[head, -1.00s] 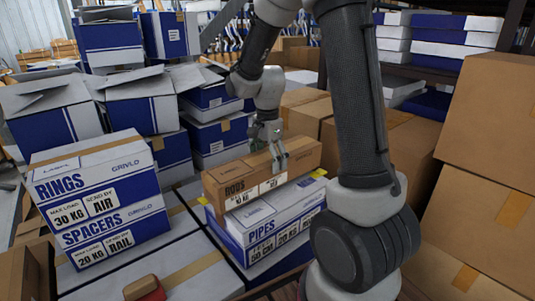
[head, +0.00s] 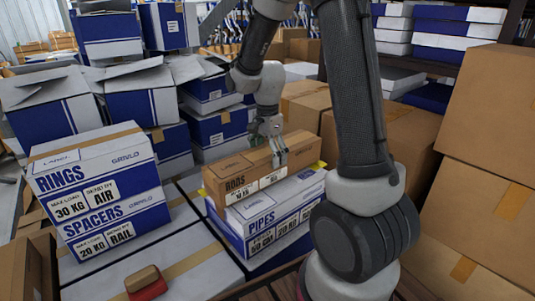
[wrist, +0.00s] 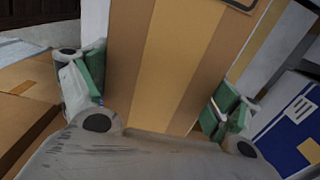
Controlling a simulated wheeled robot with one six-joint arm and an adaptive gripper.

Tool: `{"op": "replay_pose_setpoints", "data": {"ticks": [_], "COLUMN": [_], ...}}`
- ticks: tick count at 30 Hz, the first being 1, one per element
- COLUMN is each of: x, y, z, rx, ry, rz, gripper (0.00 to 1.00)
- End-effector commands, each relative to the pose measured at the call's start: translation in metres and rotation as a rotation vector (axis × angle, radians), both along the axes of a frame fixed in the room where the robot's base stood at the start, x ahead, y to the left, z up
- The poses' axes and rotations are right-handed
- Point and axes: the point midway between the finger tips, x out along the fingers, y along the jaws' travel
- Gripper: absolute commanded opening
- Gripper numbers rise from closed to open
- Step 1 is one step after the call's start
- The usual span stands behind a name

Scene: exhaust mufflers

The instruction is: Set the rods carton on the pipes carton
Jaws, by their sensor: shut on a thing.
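The rods carton (head: 230,178) is a long brown box with a "RODS" label. In the head view it lies along the top of the pipes carton (head: 262,227), a white and blue box marked "PIPES". I cannot tell whether it rests fully on that carton or hangs just above it. My gripper (head: 277,153) is shut on the rods carton near its right end, fingers down its sides. In the wrist view the rods carton (wrist: 165,70) fills the space between the green-padded fingers. Yellow corners show at the pipes carton's top edge.
The rings carton (head: 95,170) stands on the spacers carton (head: 120,228) at the left. A red and tan object (head: 146,283) lies in front. Blue and white boxes (head: 140,110) are stacked behind. Large brown cartons (head: 490,150) close off the right side.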

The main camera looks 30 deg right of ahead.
Motion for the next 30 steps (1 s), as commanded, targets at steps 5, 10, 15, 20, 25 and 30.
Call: {"op": "replay_pose_setpoints", "data": {"ticks": [5, 10, 15, 20, 25, 30], "x": [0.000, 0.000, 0.000, 0.000, 0.001, 0.001], "y": [0.000, 0.000, 0.000, 0.000, 0.000, 0.000], "z": [-0.003, -0.003, -0.003, -0.003, 0.017, 0.055], "rx": [0.000, 0.000, 0.000, 0.000, 0.000, 0.000], "ry": [-0.001, -0.001, 0.000, 0.001, -0.004, -0.006], "rz": [0.000, 0.000, 0.000, 0.000, 0.000, 0.000], "gripper": [0.32, 1.00, 1.00, 1.00, 1.00, 1.00]}}
